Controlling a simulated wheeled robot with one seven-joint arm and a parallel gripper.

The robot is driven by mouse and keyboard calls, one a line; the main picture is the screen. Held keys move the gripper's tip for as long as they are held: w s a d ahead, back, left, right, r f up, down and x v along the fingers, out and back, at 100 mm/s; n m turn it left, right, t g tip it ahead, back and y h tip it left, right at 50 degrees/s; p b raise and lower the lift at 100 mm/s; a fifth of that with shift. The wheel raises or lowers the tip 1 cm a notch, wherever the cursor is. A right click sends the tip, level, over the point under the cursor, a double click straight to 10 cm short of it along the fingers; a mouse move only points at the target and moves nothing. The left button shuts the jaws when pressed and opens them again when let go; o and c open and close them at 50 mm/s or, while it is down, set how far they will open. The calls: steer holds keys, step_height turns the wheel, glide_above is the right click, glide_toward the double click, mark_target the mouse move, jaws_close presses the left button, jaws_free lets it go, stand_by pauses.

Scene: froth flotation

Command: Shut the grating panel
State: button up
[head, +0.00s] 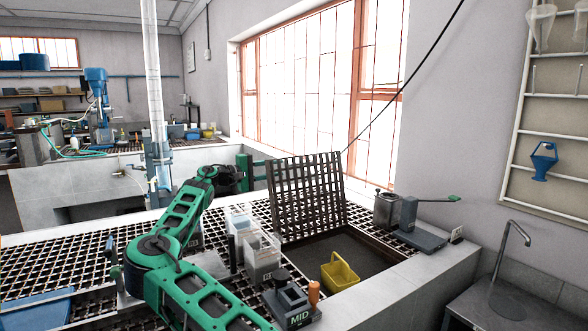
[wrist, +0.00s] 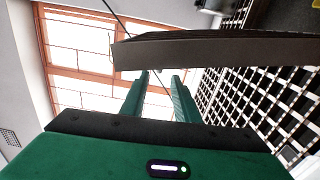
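The grating panel (head: 306,195), a dark square lattice, stands raised and leaning slightly back at the far edge of a dark opening (head: 375,258) in the deck. My gripper (head: 256,171) is at the panel's left, near its upper left edge and partly behind my arm's wrist. In the wrist view a thick dark bar, which looks like the panel's edge (wrist: 215,50), crosses just beyond my fingertips (wrist: 161,76). The two green fingers are apart with nothing between them. I cannot tell whether they touch the panel.
A yellow bucket (head: 340,273) sits in the opening. Clear containers (head: 262,258) and a block marked MID (head: 292,305) stand left of it. A metal canister (head: 386,210) and a grey device with a green-tipped lever (head: 420,238) stand to the right.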

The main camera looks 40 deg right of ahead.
mark_target(297, 165)
steer(key=x, duration=0.9)
steer(key=shift+d, duration=0.4)
steer(key=shift+c, duration=0.3)
steer(key=shift+s, duration=0.1)
jaws_close()
